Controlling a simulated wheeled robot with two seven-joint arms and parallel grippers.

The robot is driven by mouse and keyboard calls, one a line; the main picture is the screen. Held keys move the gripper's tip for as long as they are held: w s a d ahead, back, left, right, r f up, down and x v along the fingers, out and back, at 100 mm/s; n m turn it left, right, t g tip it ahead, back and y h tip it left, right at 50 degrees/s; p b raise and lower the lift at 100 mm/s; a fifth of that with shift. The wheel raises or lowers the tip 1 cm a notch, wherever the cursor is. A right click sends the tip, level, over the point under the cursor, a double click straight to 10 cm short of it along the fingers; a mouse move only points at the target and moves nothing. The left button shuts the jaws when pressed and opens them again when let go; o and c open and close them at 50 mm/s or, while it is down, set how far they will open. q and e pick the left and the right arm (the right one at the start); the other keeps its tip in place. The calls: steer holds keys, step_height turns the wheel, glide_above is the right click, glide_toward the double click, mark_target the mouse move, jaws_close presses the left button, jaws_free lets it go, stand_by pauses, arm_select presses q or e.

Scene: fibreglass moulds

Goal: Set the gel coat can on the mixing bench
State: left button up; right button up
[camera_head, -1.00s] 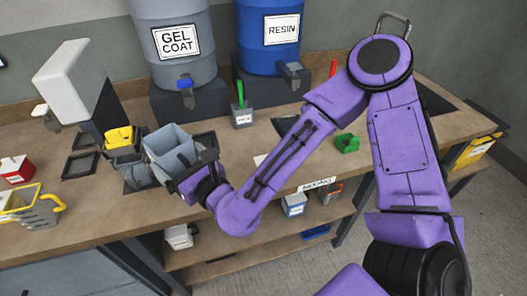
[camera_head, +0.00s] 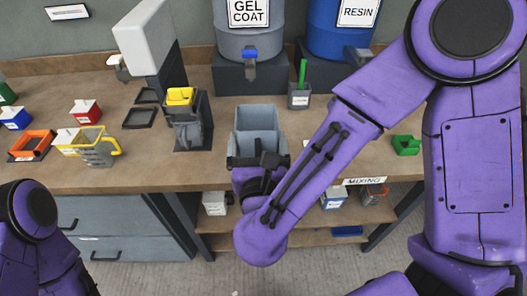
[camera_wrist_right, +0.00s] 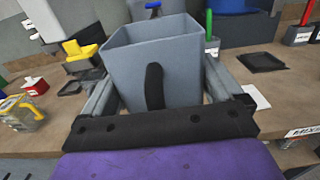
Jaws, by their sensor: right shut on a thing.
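A grey, open-topped square can (camera_head: 255,120), which I take to be the gel coat can, shows no label in these views. My right gripper (camera_head: 257,160) is shut on it, with fingers along two sides; the grip (camera_wrist_right: 155,85) also shows in the right wrist view. The can is upright and looks empty. It is over the front part of the brown bench (camera_head: 320,165), whose front edge bears a MIXING label (camera_head: 365,181). I cannot tell whether its bottom touches the bench. My left arm shows at the lower left, its gripper out of frame.
A GEL COAT drum (camera_head: 249,40) and a RESIN drum (camera_head: 340,30) stand at the back. A grey pot (camera_head: 299,97) and a green holder (camera_head: 406,145) are right.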

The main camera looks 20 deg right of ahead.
mark_target(257, 129)
steer(key=w+f+b, duration=0.2)
steer(key=b, duration=0.1)
steer(key=shift+d, duration=0.35)
steer(key=p+x, duration=0.2)
steer(key=x, duration=0.1)
steer(key=shift+w+d, duration=0.1)
steer(key=shift+w, duration=0.25)
steer(key=shift+w+d+f+p, duration=0.25)
steer(key=shift+w+f, duration=0.7)
steer(key=shift+f, duration=0.7)
steer(key=shift+w+d+f+p, duration=0.25)
steer(key=shift+w+f, duration=0.7)
steer(key=shift+f, duration=0.7)
steer(key=shift+w+d+f+p, duration=0.25)
steer(key=shift+w+f, duration=0.65)
steer(key=shift+f, duration=0.75)
arm_select(q)
steer(key=shift+f, duration=0.75)
steer(key=shift+f, duration=0.1)
arm_select(e)
steer(key=shift+f, duration=0.1)
